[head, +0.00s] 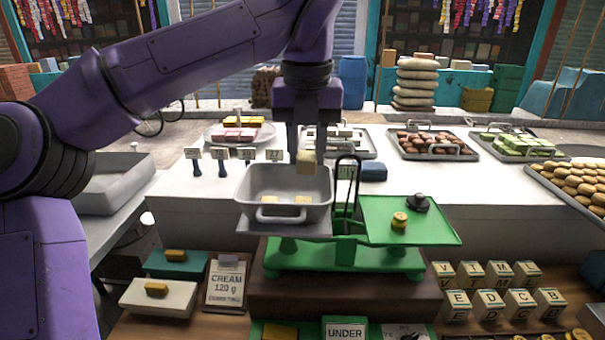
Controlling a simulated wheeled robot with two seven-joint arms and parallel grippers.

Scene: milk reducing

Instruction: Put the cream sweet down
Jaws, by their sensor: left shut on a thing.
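My left gripper (307,155) points straight down and is shut on a cream sweet (307,163). It holds the sweet above the right part of the grey pan (256,215). The pan sits on the left side of the green balance scale (343,255), and at least two cream pieces (288,199) lie in it. The scale's right green plate (427,232) carries a brass weight (399,220) and a dark weight (418,203). My right gripper is not in view.
Trays of brown sweets (434,145) and green sweets (520,146) stand on the white counter behind. Lettered blocks (490,304) fill the front right. A dark upright handle (346,190) rises beside the pan. A sign (345,332) reads "UNDER".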

